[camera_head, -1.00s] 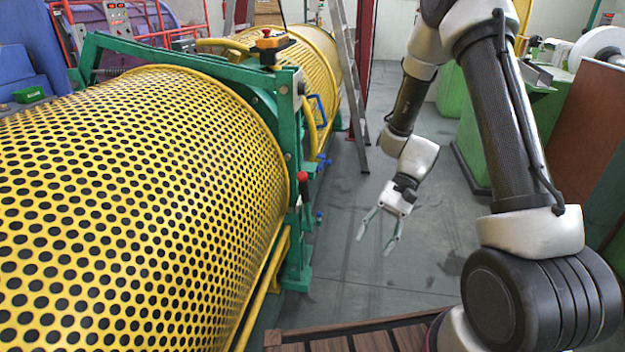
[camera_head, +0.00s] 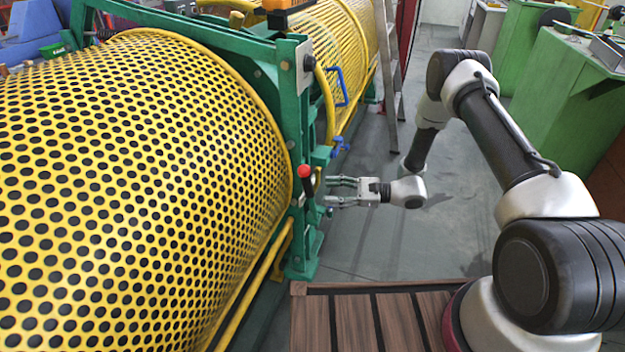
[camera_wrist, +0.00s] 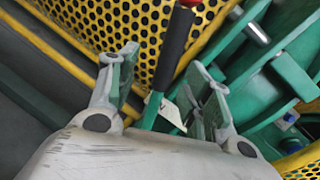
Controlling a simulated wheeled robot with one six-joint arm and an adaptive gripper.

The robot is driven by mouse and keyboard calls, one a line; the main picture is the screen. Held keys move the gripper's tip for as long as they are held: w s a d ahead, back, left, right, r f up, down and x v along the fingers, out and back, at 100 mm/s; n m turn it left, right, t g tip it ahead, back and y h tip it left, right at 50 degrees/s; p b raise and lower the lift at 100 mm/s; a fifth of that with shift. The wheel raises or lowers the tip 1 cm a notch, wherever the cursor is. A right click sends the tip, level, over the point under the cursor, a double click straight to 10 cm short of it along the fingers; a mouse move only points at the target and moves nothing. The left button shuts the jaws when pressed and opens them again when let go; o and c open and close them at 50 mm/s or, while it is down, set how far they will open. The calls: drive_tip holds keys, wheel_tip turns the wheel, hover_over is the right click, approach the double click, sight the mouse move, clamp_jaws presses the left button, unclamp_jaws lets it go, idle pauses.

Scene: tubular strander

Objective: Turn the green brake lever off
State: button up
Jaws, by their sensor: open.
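The brake lever (camera_head: 305,182) has a red knob, a black grip and a green lower part. It stands near upright on the green frame (camera_head: 301,240) at the right end of the yellow perforated drum. My gripper (camera_head: 327,191) is open, level and just right of the lever, with its fingers pointing left at it. In the wrist view the lever (camera_wrist: 174,48) runs tilted between the two open fingers of my gripper (camera_wrist: 164,62). Its red knob is cut by the top edge. I cannot tell whether a finger touches the lever.
The yellow drum (camera_head: 130,190) fills the left. A blue handle (camera_head: 342,86) and a blue valve (camera_head: 339,146) stick out of the machine above my gripper. A ladder (camera_head: 391,90) stands behind. Green cabinets (camera_head: 565,90) are at the right. Grey floor (camera_head: 450,215) is free between.

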sight(307, 193)
drive_tip(key=shift+t, duration=0.4)
drive_tip(key=shift+w+a+r, duration=0.2)
drive_tip(key=shift+w+a, duration=0.1)
drive_tip(key=shift+a, duration=1)
drive_tip(key=shift+w+a+r, duration=0.15)
drive_tip(key=shift+w+a, duration=0.15)
drive_tip(key=shift+a, duration=1.05)
drive_tip(key=shift+w+a+r, duration=0.2)
drive_tip(key=shift+w+a, duration=0.1)
drive_tip(key=shift+a, duration=1)
clamp_jaws()
